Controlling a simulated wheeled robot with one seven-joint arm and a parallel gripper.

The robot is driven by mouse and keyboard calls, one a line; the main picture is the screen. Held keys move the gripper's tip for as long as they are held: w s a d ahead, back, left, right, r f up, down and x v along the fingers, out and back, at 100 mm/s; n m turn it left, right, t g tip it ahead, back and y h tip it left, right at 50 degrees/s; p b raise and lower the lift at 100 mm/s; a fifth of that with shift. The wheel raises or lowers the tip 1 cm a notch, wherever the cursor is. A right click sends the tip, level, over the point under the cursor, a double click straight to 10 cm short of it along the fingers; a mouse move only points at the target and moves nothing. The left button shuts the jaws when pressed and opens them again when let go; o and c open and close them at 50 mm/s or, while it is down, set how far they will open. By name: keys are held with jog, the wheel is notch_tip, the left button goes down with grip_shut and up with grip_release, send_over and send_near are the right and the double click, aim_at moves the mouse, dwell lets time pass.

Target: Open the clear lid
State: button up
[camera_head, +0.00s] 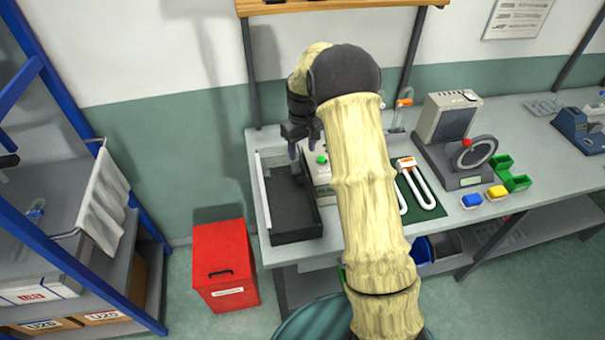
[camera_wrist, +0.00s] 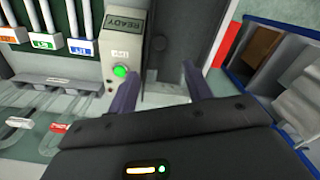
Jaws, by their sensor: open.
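The sealing unit stands at the left end of the bench, with a grey box (camera_head: 318,178) bearing a green button and a black tray (camera_head: 291,212) to its left. The wrist view shows the box (camera_wrist: 117,50) with its READY display and lit green button (camera_wrist: 120,72). I cannot make out the clear lid for certain; a thin pale panel (camera_head: 264,196) runs along the tray's left side. My gripper (camera_head: 302,149) is over the tray's back end, beside the box.
A red bin (camera_head: 224,267) stands on the floor left of the bench. A blue-framed rack (camera_head: 60,90) is farther left. Right of the box are a white U-shaped tube (camera_head: 417,190) on a green mat and a grey machine (camera_head: 455,140). My arm hides part of the bench.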

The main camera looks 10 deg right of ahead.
aim_at(302, 179)
notch_tip(302, 179, down, 12)
jog(key=p, duration=0.4)
jog(key=shift+f, duration=0.2)
grip_shut()
